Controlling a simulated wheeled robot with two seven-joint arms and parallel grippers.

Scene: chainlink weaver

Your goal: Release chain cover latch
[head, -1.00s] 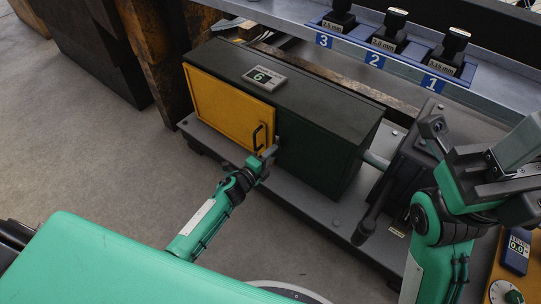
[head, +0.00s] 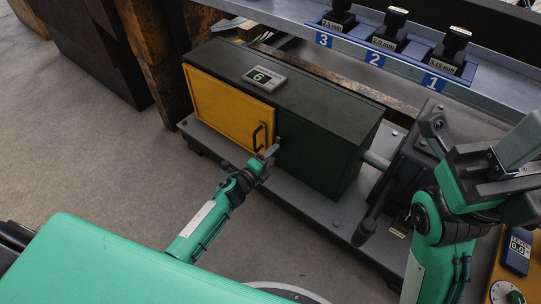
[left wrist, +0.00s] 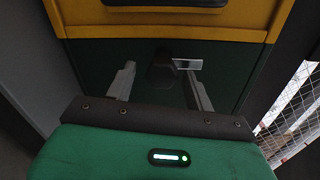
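The chain cover is a dark green box with a yellow door (head: 228,112) that looks closed, with a black handle (head: 258,136) at its right edge. The latch (left wrist: 160,70) shows in the left wrist view as a dark knob with a small pale metal tab beside it, on the green panel below the yellow door. My left gripper (head: 270,155) is at the door's lower right corner. In the left wrist view its two fingers (left wrist: 159,84) are apart, one on each side of the knob; contact cannot be told. My right gripper (head: 476,155) is raised at the right; its finger opening is unclear.
A small display (head: 265,79) reading 6 lies on the cover. Behind runs a metal shelf with a numbered blue rack (head: 400,58) of black-topped tools. A dark machine part with a lever (head: 368,222) stands right of the cover.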

